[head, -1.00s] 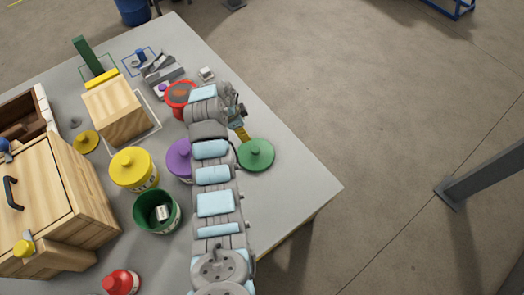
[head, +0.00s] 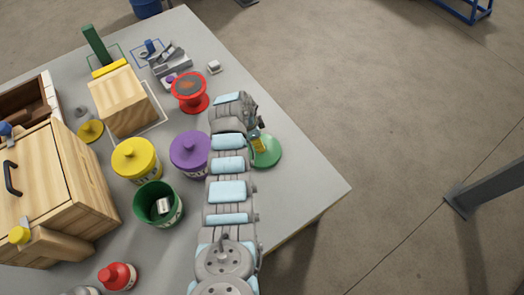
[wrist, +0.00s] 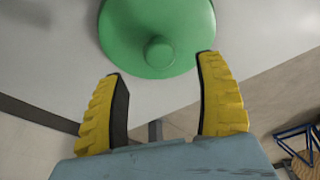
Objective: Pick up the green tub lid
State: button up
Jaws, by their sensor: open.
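The green tub lid (head: 267,152) is a round disc with a central knob, lying on the grey table near its right edge. In the wrist view the lid (wrist: 150,22) is at the top, with its knob (wrist: 159,52) facing me. My gripper (head: 258,143) is over the lid in the head view, and my arm hides part of the lid. In the wrist view the two yellow fingers of my gripper (wrist: 160,68) are wide apart with nothing between them; the knob appears just beyond the tips. The open green tub (head: 157,205) stands to the left with a metal piece inside.
A purple-lidded tub (head: 190,150) stands left of my arm, with a yellow-lidded tub (head: 136,160) beyond it. A red spool-like object (head: 190,92) is farther back. A wooden cabinet (head: 60,190) fills the left. The table's right corner is clear.

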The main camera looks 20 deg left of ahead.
jog(key=shift+b+x, duration=1.15)
jog(key=shift+x, duration=0.95)
jog(key=shift+d+f, duration=0.1)
jog(key=shift+f, duration=0.65)
grip_shut()
